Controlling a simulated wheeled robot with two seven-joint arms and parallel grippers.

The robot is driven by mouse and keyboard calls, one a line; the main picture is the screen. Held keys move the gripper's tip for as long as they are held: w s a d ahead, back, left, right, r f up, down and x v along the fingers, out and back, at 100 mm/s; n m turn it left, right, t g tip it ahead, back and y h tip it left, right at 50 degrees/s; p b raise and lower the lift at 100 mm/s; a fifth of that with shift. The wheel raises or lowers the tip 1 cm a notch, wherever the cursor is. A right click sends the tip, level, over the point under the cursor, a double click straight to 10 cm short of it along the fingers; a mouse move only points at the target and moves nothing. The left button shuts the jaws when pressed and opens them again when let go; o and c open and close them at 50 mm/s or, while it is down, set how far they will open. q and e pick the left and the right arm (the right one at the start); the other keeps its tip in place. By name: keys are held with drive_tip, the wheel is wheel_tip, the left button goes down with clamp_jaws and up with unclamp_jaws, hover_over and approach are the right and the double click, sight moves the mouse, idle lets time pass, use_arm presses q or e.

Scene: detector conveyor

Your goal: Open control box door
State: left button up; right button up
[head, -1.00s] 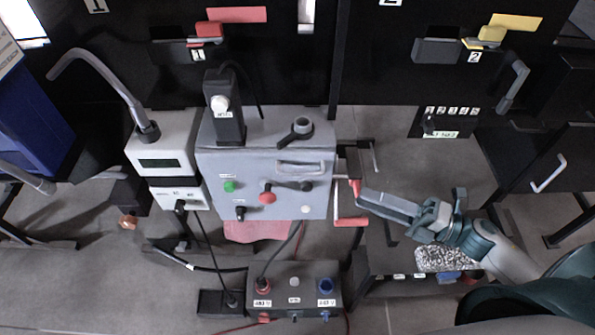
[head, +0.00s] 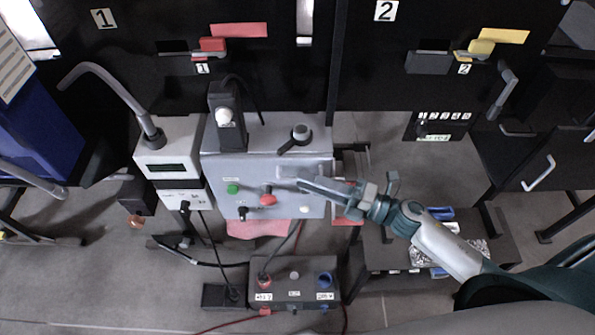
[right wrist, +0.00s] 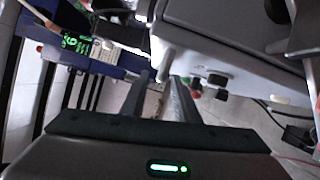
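The control box (head: 215,165) is a grey box in the middle of the head view. Its front carries a green button (head: 233,188), a red knob (head: 268,198) and a pale bar handle near the upper right, now mostly covered by my gripper. The door looks shut. My right gripper (head: 298,180) reaches in from the right with its fingertips in front of the handle area. In the right wrist view its two fingers (right wrist: 160,92) stand apart, with a grey bar near their tips; whether they touch it I cannot tell. The box's grey body (right wrist: 240,55) fills the upper right there. My left gripper is not in view.
A black lever (head: 298,136) sits on the box top. A grey meter unit (head: 165,150) stands at its left. A dark socket box (head: 293,285) with cables lies in front. A low table with trays stands at the right, under my right forearm.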

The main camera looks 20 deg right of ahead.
drive_tip(key=shift+p+x, duration=0.45)
drive_tip(key=shift+x, duration=1.2)
drive_tip(key=shift+c, duration=0.4)
clamp_jaws()
drive_tip(key=shift+s, duration=0.2)
